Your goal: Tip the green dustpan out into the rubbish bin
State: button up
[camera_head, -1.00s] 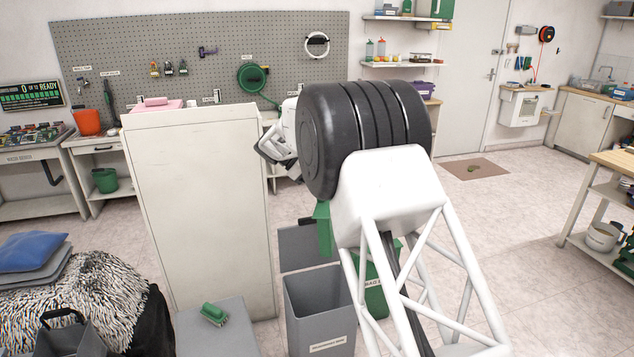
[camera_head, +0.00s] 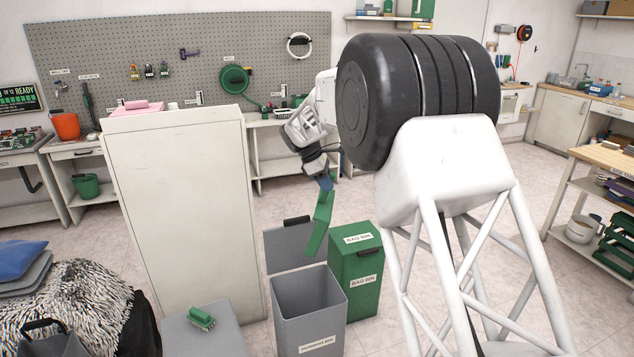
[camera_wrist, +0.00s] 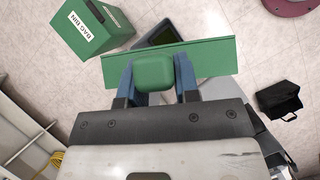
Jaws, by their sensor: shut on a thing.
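The green dustpan (camera_head: 319,225) hangs from my gripper (camera_head: 324,180) in the head view, tilted steeply with its lower end down. It is above the back edge of the open grey rubbish bin (camera_head: 309,310) and in front of its raised lid (camera_head: 285,247). In the wrist view my gripper (camera_wrist: 156,68) has its two blue fingers shut on either side of the dustpan's green handle (camera_wrist: 155,75). The pan's flat green face (camera_wrist: 212,54) spreads beyond the fingers. Whether anything lies in the pan cannot be seen. The bin's floor is hidden.
A green bag bin (camera_head: 355,275) stands right of the grey bin; it also shows in the wrist view (camera_wrist: 92,27). A tall pale cabinet (camera_head: 185,220) stands to the left. A green brush (camera_head: 201,318) lies on a grey surface in front. Open floor lies to the right.

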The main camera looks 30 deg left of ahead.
jog(key=w+d+f+g+y, duration=0.25)
jog(key=d+f+y, duration=0.35)
jog(key=d, duration=0.4)
jog(key=w+d+f+g+y, duration=0.2)
jog(key=d+f+y, duration=0.1)
jog(key=f+y, duration=0.4)
jog(key=shift+d+f, duration=0.35)
jog(key=shift+f, duration=0.9)
